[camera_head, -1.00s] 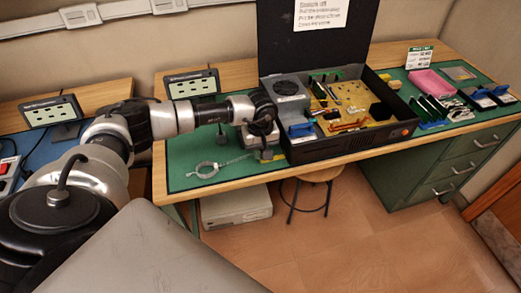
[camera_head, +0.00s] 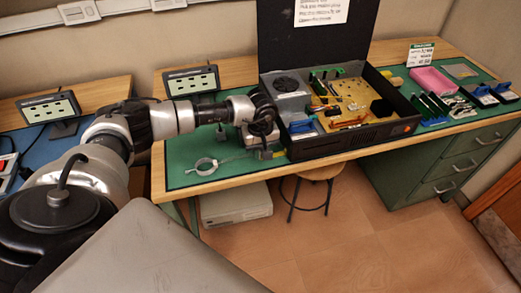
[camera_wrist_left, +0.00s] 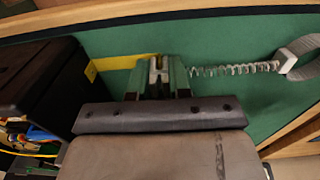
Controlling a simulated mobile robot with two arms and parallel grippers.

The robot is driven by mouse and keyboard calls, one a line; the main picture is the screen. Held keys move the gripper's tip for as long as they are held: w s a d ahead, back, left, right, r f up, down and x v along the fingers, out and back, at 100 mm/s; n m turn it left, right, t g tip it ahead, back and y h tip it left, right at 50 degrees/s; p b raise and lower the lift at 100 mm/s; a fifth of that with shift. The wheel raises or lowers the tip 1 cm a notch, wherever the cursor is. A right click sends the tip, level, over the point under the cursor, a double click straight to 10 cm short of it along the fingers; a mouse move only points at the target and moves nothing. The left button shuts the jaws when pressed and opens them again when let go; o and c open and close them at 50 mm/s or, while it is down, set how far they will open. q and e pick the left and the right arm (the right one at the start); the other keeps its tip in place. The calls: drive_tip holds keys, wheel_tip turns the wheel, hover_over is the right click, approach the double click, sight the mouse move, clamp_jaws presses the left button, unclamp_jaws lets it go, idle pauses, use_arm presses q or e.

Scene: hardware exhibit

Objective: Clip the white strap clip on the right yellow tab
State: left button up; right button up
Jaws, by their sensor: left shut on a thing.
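My left gripper (camera_wrist_left: 157,80) is shut on the strap clip (camera_wrist_left: 158,70), a small pale piece between its two fingers, low over the green mat. In the head view the gripper (camera_head: 267,152) is at the front left corner of the open black computer case (camera_head: 350,139). A yellow tab (camera_wrist_left: 122,63) runs from the case side to the clip; I cannot tell whether the clip grips it. A coiled cord (camera_wrist_left: 235,69) leads from the clip to the grey-white strap loop (camera_wrist_left: 300,58). The loop (camera_head: 206,166) lies on the mat, left of the gripper.
The green mat (camera_head: 185,148) is mostly clear left of the case. A pink block (camera_head: 433,80) and several cards lie to the right. Two display panels (camera_head: 191,82) stand at the back left. A stool (camera_head: 316,172) is under the bench.

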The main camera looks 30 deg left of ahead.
use_arm(q)
drive_tip(key=shift+f, duration=0.3)
drive_tip(key=o, duration=0.8)
drive_tip(key=shift+o, duration=0.2)
drive_tip(key=shift+o, duration=1.4)
drive_tip(key=shift+r, duration=0.65)
drive_tip(key=shift+r, duration=0.1)
